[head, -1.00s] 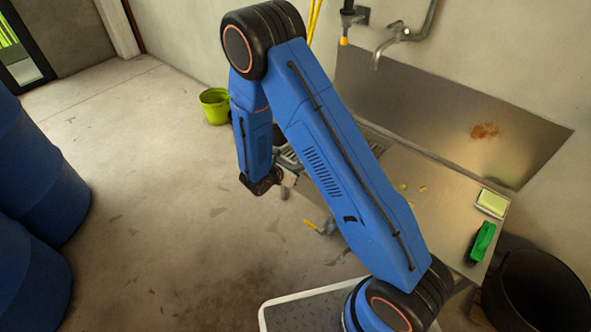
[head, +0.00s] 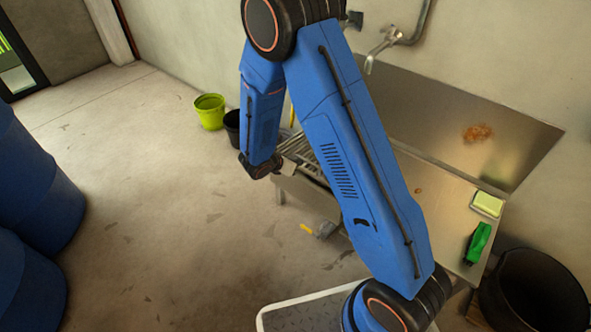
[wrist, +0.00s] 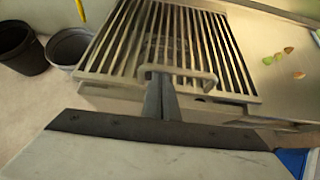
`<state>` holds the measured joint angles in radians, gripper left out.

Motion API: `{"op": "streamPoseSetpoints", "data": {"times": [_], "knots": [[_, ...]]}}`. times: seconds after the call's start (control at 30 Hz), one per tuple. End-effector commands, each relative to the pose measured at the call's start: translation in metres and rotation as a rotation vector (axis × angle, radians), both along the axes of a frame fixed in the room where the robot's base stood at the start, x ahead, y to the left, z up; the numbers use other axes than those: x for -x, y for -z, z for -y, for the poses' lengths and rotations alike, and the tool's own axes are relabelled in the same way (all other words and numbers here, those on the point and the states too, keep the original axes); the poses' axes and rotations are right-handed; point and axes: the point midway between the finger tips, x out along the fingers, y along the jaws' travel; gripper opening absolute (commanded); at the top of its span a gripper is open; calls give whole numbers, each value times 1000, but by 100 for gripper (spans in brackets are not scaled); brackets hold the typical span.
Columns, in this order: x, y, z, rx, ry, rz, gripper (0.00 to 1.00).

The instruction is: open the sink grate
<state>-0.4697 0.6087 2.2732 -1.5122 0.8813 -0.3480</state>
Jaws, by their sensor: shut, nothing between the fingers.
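The sink grate (wrist: 120,45) is a metal frame of parallel bars and looks flat over the sink at the counter's left end. In the head view the grate (head: 318,158) is partly hidden by my arm. A pale loop handle (wrist: 208,80) stands at its near edge in the wrist view. My gripper (wrist: 158,78) is shut and empty, with its fingertips at the left part of the handle loop. I cannot tell whether they touch the handle or pass under it. In the head view my gripper (head: 290,167) is at the sink's near left side.
Food scraps (wrist: 283,58) lie on the metal counter right of the grate. A dark bucket (wrist: 20,48) and a grey bucket (wrist: 72,50) stand left of the sink. A green brush (head: 479,242) and a sponge (head: 487,204) lie at the counter's right end. Blue barrels (head: 35,190) stand left.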

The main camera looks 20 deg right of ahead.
Motion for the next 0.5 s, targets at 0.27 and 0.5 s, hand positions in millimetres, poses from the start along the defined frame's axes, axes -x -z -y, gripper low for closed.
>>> {"op": "streamPoseSetpoints", "data": {"times": [0.27, 0.5], "knots": [[-10, -46, 13, -101, 3, -65, 0], [-20, -83, 27, -191, 4, -129, 0]]}}
